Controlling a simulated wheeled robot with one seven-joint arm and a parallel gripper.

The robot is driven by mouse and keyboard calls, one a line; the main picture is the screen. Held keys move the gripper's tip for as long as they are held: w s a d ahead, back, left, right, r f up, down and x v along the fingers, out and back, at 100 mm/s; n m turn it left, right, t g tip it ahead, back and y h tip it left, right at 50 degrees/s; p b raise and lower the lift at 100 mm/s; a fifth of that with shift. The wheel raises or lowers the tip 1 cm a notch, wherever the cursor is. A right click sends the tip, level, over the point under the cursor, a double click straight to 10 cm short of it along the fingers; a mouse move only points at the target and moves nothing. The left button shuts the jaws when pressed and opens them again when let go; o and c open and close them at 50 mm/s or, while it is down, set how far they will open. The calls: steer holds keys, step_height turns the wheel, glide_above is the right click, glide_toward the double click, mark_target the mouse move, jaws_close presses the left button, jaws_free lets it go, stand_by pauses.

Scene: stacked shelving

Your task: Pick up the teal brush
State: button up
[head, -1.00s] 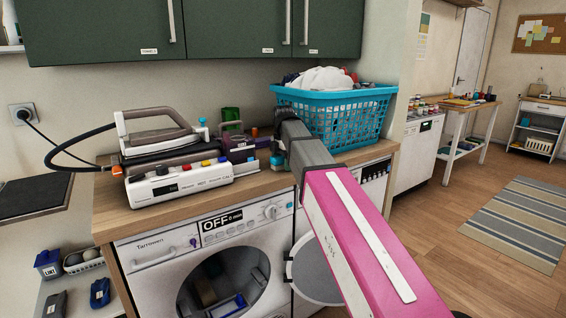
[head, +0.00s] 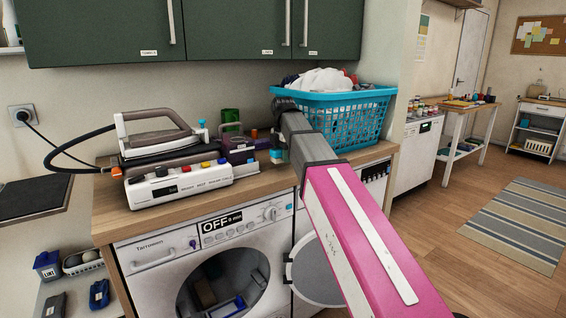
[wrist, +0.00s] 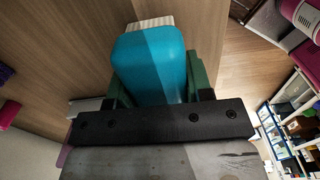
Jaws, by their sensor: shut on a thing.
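The teal brush (wrist: 152,62) fills the middle of the wrist view, with its pale bristles (wrist: 153,20) showing beyond its far end. My gripper (wrist: 158,75) is shut on it, with a green finger on each side of the teal body. In the head view, a small teal part of the brush (head: 277,156) shows below my gripper (head: 278,139), near the wooden counter top. My arm hides part of this area. I cannot tell from the head view whether the brush touches the counter.
A blue laundry basket (head: 340,118) stands right behind my arm. An iron (head: 155,135), a white control box (head: 180,182) and a purple container (head: 238,150) stand to the left on the counter (head: 125,222). Green cabinets (head: 240,30) hang above. The washing machine door (head: 317,275) stands open below.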

step_height(320, 180, up, 3)
steer(key=shift+w+r, duration=0.1)
steer(key=shift+r, duration=0.05)
steer(key=s+d, duration=0.5)
steer(key=s, duration=0.3)
steer(key=s+d, duration=0.6)
steer(key=s, duration=0.2)
steer(key=shift+s, duration=0.2)
steer(key=shift+r, duration=0.1)
